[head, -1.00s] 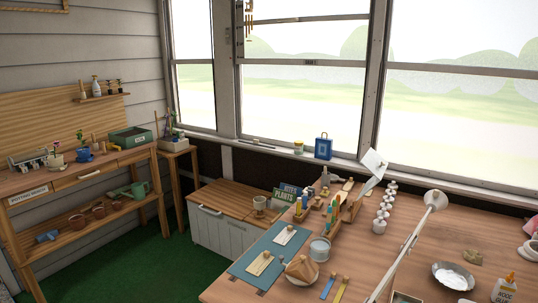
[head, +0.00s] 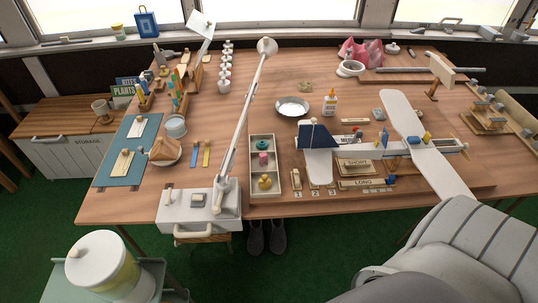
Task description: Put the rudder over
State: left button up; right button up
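A white model aeroplane (head: 397,110) stands on the right half of the wooden workbench, its long wing running from upper left to lower right. Its tail is on the left, with a white tailplane (head: 318,168) and a dark blue upright fin (head: 317,135). I cannot tell the rudder apart from the fin at this size, nor its angle. Below the fuselage are label plates reading "SHORT" (head: 357,163) and "LONG" (head: 363,184), and small numbered pieces (head: 314,190) marked 1, 2, 3. Neither of my grippers is in view.
A divided tray (head: 252,190) with small coloured parts stands left of the tail, beside a white desk lamp (head: 232,140). A metal dish (head: 292,106) and a glue bottle (head: 330,102) stand behind. A grey rounded shape fills the lower right. Bare bench shows behind the dish.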

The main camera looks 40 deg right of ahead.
aim_at(305, 131)
jog(key=z, duration=1.4)
